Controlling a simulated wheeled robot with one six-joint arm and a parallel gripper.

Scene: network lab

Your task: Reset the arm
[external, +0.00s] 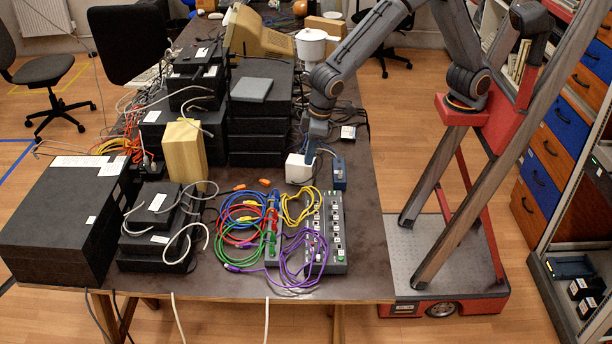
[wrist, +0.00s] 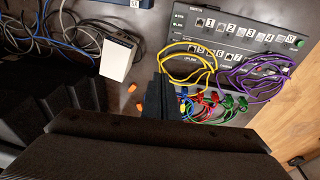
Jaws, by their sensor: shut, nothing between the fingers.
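My arm reaches from its base over the bench in the external view. My gripper (external: 310,157) points down above the bench, beside a white box (external: 299,170), and looks shut and empty. In the wrist view my gripper (wrist: 170,88) appears as a dark closed shape, with the white box (wrist: 117,58) to its left. I cannot tell the exact height of the fingertips above the bench.
A numbered switch panel (external: 334,225) lies on the bench (external: 365,225) with yellow, purple, green, red and blue cables around it. A small blue device (external: 340,175) stands near my gripper. Black equipment stacks (external: 262,125) and a yellow block (external: 184,155) stand left.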

